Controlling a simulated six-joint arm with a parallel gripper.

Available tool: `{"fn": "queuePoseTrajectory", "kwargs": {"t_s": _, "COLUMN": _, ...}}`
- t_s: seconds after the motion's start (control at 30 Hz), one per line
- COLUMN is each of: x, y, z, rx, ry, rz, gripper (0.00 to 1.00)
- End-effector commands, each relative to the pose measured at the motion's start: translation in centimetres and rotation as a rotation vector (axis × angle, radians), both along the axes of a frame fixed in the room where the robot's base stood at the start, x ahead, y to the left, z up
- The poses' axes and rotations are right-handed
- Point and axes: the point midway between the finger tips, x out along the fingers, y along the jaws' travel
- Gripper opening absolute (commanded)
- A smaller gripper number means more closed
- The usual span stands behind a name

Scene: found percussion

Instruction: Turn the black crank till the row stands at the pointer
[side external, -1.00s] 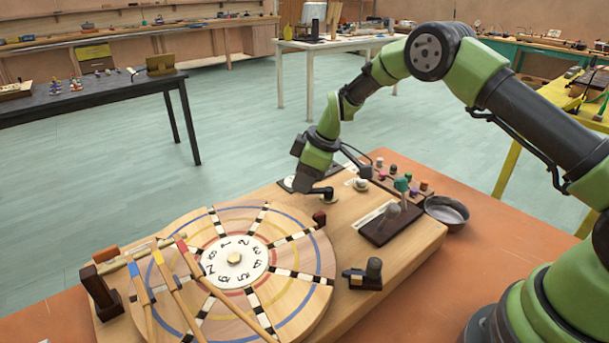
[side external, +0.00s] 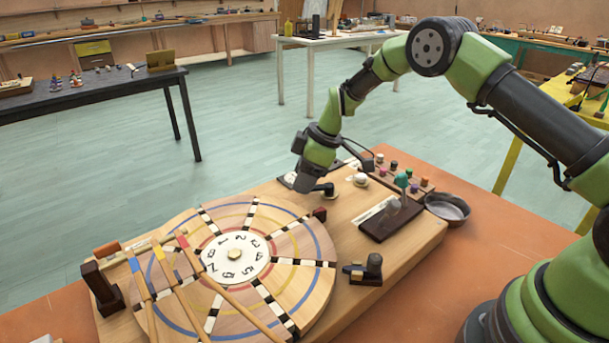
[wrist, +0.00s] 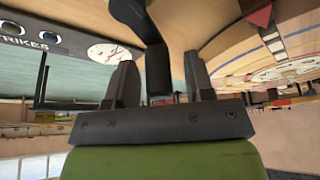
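The black crank (side external: 325,188) stands on the wooden base behind the disc, its arm reaching left under my gripper (side external: 303,186). In the wrist view the black crank handle (wrist: 158,75) is between the two fingers of my gripper (wrist: 160,85), with a narrow gap showing on each side. The round wooden disc (side external: 312,290) has a numbered white dial and several radial rows of black and white pieces. The dark red pointer (side external: 320,214) sits at the disc's far right edge. One row (side external: 286,228) ends close beside it; in the wrist view that row nearly meets the red pointer tip (wrist: 262,16).
Mallets (side external: 185,290) lie over the disc's left side from a dark stand (side external: 102,288). A black knobbed block (side external: 364,271), a dark lever block (side external: 392,219) and a metal bowl (side external: 447,207) are to the right. A round gauge (wrist: 113,54) lies near the gripper.

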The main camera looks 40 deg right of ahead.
Motion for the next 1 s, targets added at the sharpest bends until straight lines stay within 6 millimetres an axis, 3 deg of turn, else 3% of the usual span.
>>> {"fn": "queuePoseTrajectory", "kwargs": {"t_s": 0.27, "x": -0.1, "y": -0.2, "z": 0.5, "rx": -0.001, "ry": -0.001, "rz": 0.000, "gripper": 0.48}}
{"fn": "queuePoseTrajectory", "kwargs": {"t_s": 0.7, "x": -2.0, "y": -2.4, "z": 7.7, "rx": 0.000, "ry": -0.003, "rz": -0.002, "gripper": 0.48}}
{"fn": "queuePoseTrajectory", "kwargs": {"t_s": 1.0, "x": -2.5, "y": -2.9, "z": 9.2, "rx": 0.000, "ry": 0.000, "rz": 0.000, "gripper": 0.48}}
